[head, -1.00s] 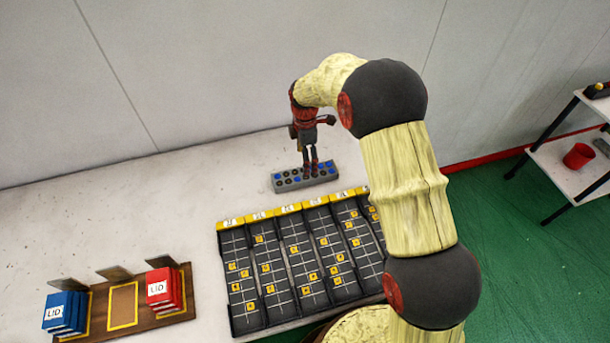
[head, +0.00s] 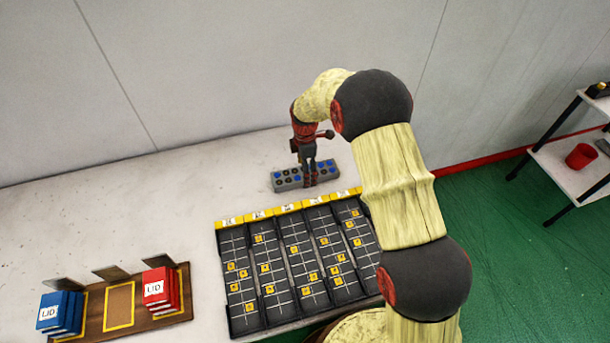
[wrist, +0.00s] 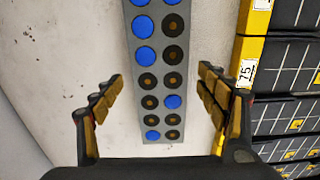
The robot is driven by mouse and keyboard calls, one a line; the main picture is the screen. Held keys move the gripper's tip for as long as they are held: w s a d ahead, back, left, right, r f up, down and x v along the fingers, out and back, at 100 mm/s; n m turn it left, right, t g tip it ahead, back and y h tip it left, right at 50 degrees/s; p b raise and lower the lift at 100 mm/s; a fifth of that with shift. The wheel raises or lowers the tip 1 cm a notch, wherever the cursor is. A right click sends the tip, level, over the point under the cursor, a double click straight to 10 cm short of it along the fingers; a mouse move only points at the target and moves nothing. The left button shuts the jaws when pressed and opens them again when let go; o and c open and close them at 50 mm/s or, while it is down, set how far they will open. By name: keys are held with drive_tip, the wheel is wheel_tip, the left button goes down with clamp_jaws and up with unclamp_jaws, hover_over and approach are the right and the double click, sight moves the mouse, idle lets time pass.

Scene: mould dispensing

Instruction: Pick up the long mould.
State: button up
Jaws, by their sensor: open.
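The long mould (head: 291,179) is a grey block with two rows of round cavities, some blue and some dark. It lies on the white table near the back wall. In the wrist view the mould (wrist: 158,65) runs from the top edge down to between the fingers. My gripper (head: 310,184) is low at the mould's right half. In the wrist view my gripper (wrist: 160,95) is open, with one finger on each side of the mould and a visible gap on both sides. The fingers do not appear to touch it.
A row of black gridded trays (head: 290,262) with yellow front labels stands just in front of the mould. A wooden rack (head: 183,312) with blue lids (head: 62,313) and red lids (head: 162,289) is at the lower left. The table left of the mould is clear.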

drive_tip(key=shift+f, duration=0.3)
drive_tip(key=c, duration=0.3)
idle(0.3)
drive_tip(key=c, duration=1.4)
drive_tip(key=shift+r, duration=0.1)
drive_tip(key=shift+c, duration=0.4)
